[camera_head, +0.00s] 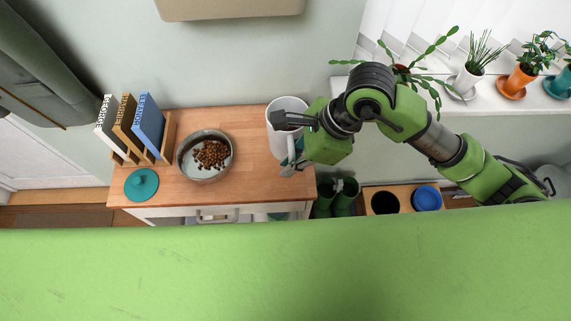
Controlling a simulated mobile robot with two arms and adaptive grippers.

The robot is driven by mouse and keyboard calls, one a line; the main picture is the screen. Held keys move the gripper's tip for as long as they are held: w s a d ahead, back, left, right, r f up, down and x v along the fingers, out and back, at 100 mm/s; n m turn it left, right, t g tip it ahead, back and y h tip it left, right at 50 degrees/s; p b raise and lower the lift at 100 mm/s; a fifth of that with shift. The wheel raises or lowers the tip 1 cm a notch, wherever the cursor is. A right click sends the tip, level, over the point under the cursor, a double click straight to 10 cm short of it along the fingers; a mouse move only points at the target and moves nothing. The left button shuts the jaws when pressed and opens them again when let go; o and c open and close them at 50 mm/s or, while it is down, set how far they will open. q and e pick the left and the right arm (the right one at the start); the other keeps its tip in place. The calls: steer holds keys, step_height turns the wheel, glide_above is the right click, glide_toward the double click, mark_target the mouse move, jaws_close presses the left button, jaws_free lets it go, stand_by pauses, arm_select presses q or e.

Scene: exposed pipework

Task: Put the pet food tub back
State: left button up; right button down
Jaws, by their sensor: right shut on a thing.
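A white, round, open-topped container (286,104), which looks like the pet food tub, is at the right end of the wooden cabinet top. My right gripper (288,145) is shut on it from the right and hides its lower part. I cannot tell whether the tub touches the wood. A teal round lid with a knob (142,184) lies at the front left of the top. A grey bowl (182,160) with brown kibble (211,154) stands in the middle. My left gripper is not in view.
A wooden rack (168,135) with several books stands at the back left. Potted plants, one in an orange pot (518,80), stand on the sill at right. Green boots (345,198) and a stand with a blue bowl (427,198) are on the floor right of the cabinet.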

steer(key=w+f+b, duration=0.1)
steer(key=f, duration=0.1)
steer(key=w+f+b, duration=0.1)
steer(key=f, duration=0.2)
steer(key=w+a+f+b, duration=0.1)
steer(key=f, duration=0.2)
steer(key=shift+w+f, duration=0.1)
steer(key=shift+w, duration=0.3)
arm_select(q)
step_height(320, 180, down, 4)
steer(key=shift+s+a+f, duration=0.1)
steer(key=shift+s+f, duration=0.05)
arm_select(e)
steer(key=shift+d, duration=0.1)
steer(key=c, duration=2.2)
jaws_free()
steer(key=shift+o, duration=0.2)
